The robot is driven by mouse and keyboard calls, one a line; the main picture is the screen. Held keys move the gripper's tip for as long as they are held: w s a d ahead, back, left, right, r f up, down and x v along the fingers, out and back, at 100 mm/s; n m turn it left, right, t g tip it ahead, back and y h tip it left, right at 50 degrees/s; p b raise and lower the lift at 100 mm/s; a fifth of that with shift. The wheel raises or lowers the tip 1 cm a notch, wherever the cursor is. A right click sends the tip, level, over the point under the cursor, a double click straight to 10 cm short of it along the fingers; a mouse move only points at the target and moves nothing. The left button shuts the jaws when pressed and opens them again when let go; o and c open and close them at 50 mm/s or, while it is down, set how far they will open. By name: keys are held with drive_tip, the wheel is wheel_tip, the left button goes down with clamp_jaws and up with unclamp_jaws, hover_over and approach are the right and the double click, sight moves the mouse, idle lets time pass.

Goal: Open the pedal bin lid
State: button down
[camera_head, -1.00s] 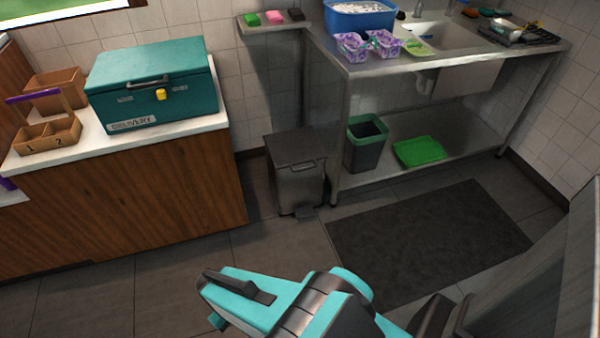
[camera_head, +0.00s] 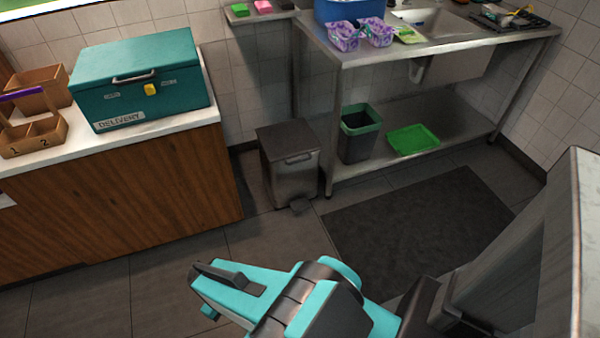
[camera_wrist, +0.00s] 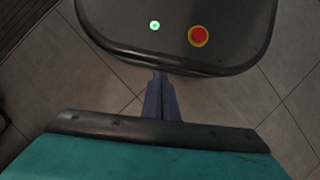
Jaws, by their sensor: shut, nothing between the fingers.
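The pedal bin (camera_head: 293,178) is a grey metal box on the floor between the wooden counter and the steel sink table. Its lid (camera_head: 285,135) is down, with a handle at the front upper edge. Its pedal (camera_head: 299,205) sticks out low at the front, near the floor. My gripper (camera_wrist: 160,82) is shut and empty in the wrist view, over my own base. In the head view my teal arm is folded in the foreground, well apart from the bin, and the fingertips cannot be made out. The bin does not show in the wrist view.
A teal delivery box (camera_head: 140,78) stands on the counter (camera_head: 110,190) to the left. A green-rimmed bin (camera_head: 358,135) and a green tray (camera_head: 413,139) sit on the sink table's lower shelf. A dark mat (camera_head: 420,225) lies right of clear floor before the pedal bin.

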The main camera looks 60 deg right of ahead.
drive_tip(key=w+d+f+n+t+h+b, duration=0.1)
drive_tip(key=w+d+f+n+t+b, duration=0.2)
drive_tip(key=w+d, duration=0.4)
drive_tip(key=w+d+f+n+t+h+b, duration=0.1)
drive_tip(key=w+d+f+n+t+b, duration=0.1)
drive_tip(key=w+d+f+b, duration=0.5)
drive_tip(key=w+d+n+t+h+b, duration=0.2)
drive_tip(key=w+d+n+t+b, duration=0.1)
drive_tip(key=d, duration=0.7)
drive_tip(key=w+d+n+t+h+b, duration=0.1)
drive_tip(key=w+d+n+t+b, duration=0.15)
drive_tip(key=d, duration=0.65)
drive_tip(key=s+d+r+n+t+h+b, duration=0.1)
drive_tip(key=d+r+n+t+h+b, duration=0.2)
drive_tip(key=d, duration=0.5)
drive_tip(key=s+d+n+t+h+b, duration=0.1)
drive_tip(key=d+n+b, duration=0.35)
drive_tip(key=d, duration=0.35)
drive_tip(key=s+d+r+n+t+h+b, duration=0.1)
drive_tip(key=s+d+r+n+t+b, duration=0.3)
drive_tip(key=s+d+n+b, duration=0.4)
drive_tip(key=shift+s+d+r+n+t+h+b, duration=0.3)
drive_tip(key=shift+s+d+r+n+t+b, duration=0.15)
drive_tip(key=shift+d+n, duration=0.65)
drive_tip(key=shift+w+d, duration=0.15)
